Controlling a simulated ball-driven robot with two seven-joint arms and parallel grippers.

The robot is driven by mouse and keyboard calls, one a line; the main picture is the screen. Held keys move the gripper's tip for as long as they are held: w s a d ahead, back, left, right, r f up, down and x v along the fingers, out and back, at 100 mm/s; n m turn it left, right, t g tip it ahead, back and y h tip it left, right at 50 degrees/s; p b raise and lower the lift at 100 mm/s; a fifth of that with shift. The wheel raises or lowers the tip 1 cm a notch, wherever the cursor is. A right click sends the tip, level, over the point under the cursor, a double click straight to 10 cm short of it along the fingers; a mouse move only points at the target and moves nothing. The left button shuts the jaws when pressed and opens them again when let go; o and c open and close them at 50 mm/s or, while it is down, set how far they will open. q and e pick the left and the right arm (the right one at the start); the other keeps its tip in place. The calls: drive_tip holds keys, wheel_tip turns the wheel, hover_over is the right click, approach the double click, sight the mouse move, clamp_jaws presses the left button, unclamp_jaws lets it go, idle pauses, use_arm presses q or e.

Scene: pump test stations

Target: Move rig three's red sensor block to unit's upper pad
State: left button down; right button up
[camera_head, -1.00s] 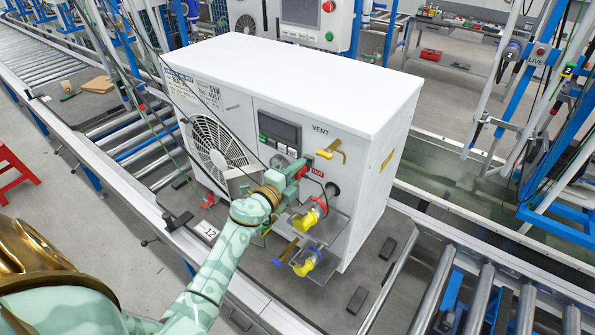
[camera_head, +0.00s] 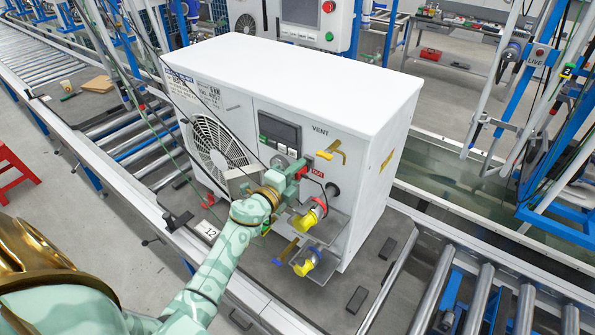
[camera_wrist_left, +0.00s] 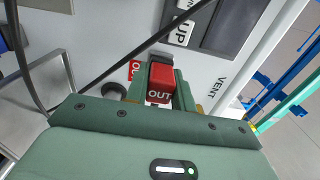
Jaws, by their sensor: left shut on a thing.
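My left gripper (camera_head: 297,170) is at the front face of the white unit (camera_head: 300,70), below the small display and beside the red OUT label (camera_head: 317,172). In the left wrist view its fingers are shut on the red sensor block (camera_wrist_left: 160,84), which is marked OUT. A dark piece (camera_wrist_left: 158,57) shows just past the block against the panel; I cannot tell whether the block touches it. In the head view the gripper mostly hides the block. My right gripper is not in view.
Thin dark cables hang across the unit's front. The unit stands on a dark pallet (camera_head: 335,295) on a roller conveyor (camera_head: 480,300).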

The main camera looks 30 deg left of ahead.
use_arm(q)
drive_tip(key=shift+w, duration=0.55)
drive_tip(key=c, duration=1.1)
unclamp_jaws()
drive_tip(key=s+a, duration=0.1)
drive_tip(key=s, duration=1.5)
drive_tip(key=shift+s+b, duration=0.15)
drive_tip(key=shift+b, duration=0.15)
drive_tip(key=shift+a, duration=0.15)
